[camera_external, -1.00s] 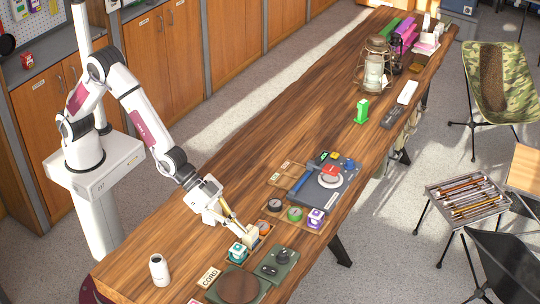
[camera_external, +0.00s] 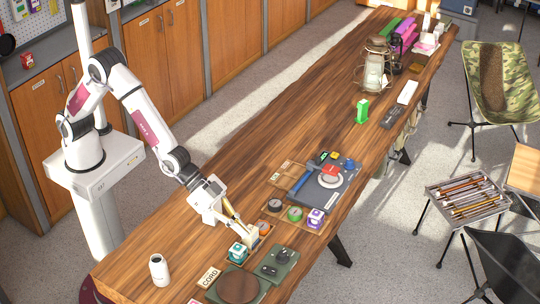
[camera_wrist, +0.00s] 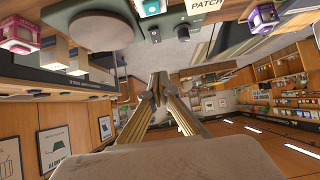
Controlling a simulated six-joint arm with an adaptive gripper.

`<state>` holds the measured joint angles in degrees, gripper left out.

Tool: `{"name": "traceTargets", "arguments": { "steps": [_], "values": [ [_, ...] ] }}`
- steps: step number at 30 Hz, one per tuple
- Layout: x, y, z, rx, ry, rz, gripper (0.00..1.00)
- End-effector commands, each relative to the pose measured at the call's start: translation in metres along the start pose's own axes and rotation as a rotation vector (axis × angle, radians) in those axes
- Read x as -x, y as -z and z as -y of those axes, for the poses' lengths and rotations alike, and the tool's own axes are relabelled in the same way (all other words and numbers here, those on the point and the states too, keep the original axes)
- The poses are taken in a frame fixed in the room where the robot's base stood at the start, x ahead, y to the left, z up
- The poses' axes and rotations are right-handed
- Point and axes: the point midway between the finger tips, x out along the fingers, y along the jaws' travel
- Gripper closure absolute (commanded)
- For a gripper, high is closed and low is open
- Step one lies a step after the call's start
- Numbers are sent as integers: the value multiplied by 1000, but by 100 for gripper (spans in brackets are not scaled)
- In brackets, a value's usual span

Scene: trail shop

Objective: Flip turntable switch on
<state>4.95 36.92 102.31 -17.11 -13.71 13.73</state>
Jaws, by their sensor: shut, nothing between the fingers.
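The turntable, a round brown platter (camera_external: 238,287) on a green base, lies at the near end of the bench. It also shows as a grey-brown disc (camera_wrist: 101,31) at the top of the wrist view. Beside it is a green panel (camera_external: 291,257) with dark controls. A dark knob (camera_wrist: 183,31) and a small lever-like part (camera_wrist: 155,35) show in the wrist view; which is the switch, and its position, I cannot tell. My gripper (camera_external: 248,240) is shut and empty, low over the bench just behind the turntable and panel; its fingertips (camera_wrist: 158,88) look apart from the controls.
A teal-and-white box (camera_external: 238,252) stands close beside my fingertips. A tray with round tins (camera_external: 295,213) and a purple box (camera_external: 316,218) lies to the right. A white bottle (camera_external: 159,270) stands at left. The bench's middle and back-left are clear.

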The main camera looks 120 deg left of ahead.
Motion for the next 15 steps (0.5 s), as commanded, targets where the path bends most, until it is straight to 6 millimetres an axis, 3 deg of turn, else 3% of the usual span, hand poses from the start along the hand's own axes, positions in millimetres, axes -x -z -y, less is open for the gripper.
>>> {"name": "traceTargets", "arguments": {
  "steps": [15],
  "values": [
    [-39, 0, 0, 0, 1, 0, 100]
  ]
}}
